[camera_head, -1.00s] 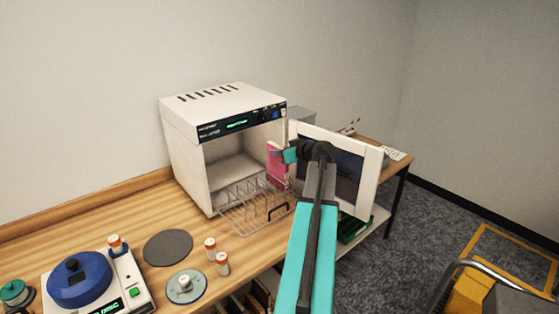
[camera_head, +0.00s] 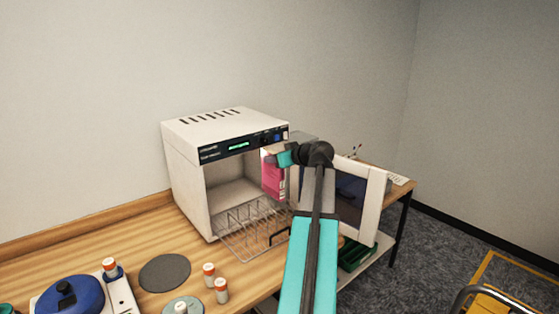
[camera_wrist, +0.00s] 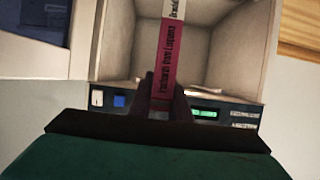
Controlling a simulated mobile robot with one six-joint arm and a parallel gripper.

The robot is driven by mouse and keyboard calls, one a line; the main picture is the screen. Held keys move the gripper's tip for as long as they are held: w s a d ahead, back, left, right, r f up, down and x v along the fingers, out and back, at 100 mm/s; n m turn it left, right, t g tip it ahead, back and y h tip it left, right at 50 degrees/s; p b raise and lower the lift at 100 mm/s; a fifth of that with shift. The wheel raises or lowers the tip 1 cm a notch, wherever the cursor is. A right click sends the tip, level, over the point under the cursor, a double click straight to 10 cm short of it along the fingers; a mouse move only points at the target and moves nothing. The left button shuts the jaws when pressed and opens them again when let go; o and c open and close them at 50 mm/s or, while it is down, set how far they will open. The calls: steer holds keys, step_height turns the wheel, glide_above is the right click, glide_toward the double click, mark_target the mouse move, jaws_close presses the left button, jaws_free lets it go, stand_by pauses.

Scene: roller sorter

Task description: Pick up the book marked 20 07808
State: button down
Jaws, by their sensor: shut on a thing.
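A pink book (camera_head: 272,181) with a white section hangs upright in front of the open white oven-like cabinet (camera_head: 185,165). My gripper (camera_head: 274,155) is shut on its upper end. In the wrist view the book's spine (camera_wrist: 170,55) is pink with dark lettering and a white band; my fingers (camera_wrist: 165,95) close on both sides of it. The number 20 07808 cannot be read in these frames. The book appears above the wire rack (camera_head: 252,228); whether its lower edge touches the rack is unclear.
The cabinet's open door (camera_head: 375,205) stands to the right, behind my arm. Orange-capped vials (camera_head: 221,291), a dark round pad (camera_head: 165,272) and a blue-lidded device (camera_head: 70,298) are on the wooden bench.

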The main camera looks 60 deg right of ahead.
steer(key=w+a+b, duration=0.1)
steer(key=a+b, duration=0.1)
steer(key=a, duration=0.6)
steer(key=w+a+b, duration=0.1)
steer(key=w+a, duration=0.1)
steer(key=a, duration=0.6)
steer(key=shift+w+b, duration=0.25)
steer(key=shift+b, duration=0.1)
steer(key=shift+w, duration=0.1)
